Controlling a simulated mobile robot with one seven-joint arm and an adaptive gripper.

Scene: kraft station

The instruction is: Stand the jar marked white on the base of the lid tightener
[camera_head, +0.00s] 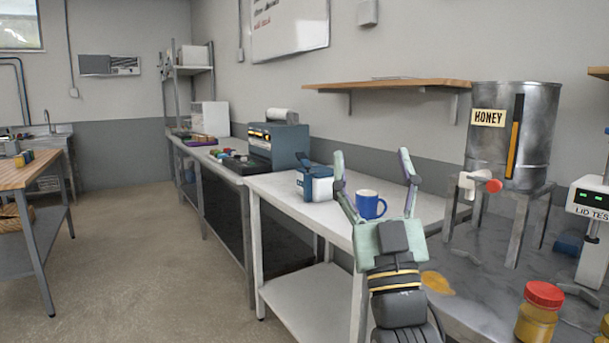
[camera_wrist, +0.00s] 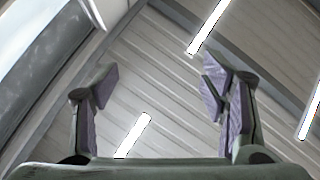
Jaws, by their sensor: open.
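My gripper (camera_head: 375,170) is open and empty, its fingers pointing up in front of the white table. In the wrist view my gripper (camera_wrist: 158,88) is open with only the ceiling and lights beyond it. A jar with a red lid and amber contents (camera_head: 539,312) stands on the grey counter at lower right, well to the right of my gripper. No marking reading white can be made out on it. Another yellow jar is cut off at the right edge. I cannot identify the lid tightener; a machine labelled "LID TES..." (camera_head: 590,202) is cut off at right.
A steel honey tank (camera_head: 511,135) with a tap stands on a metal stand. A honey puddle (camera_head: 436,283) lies on the counter. A blue mug (camera_head: 368,205) and a blue-white box (camera_head: 315,184) stand on the white table (camera_head: 285,192). A wooden shelf (camera_head: 388,85) hangs above.

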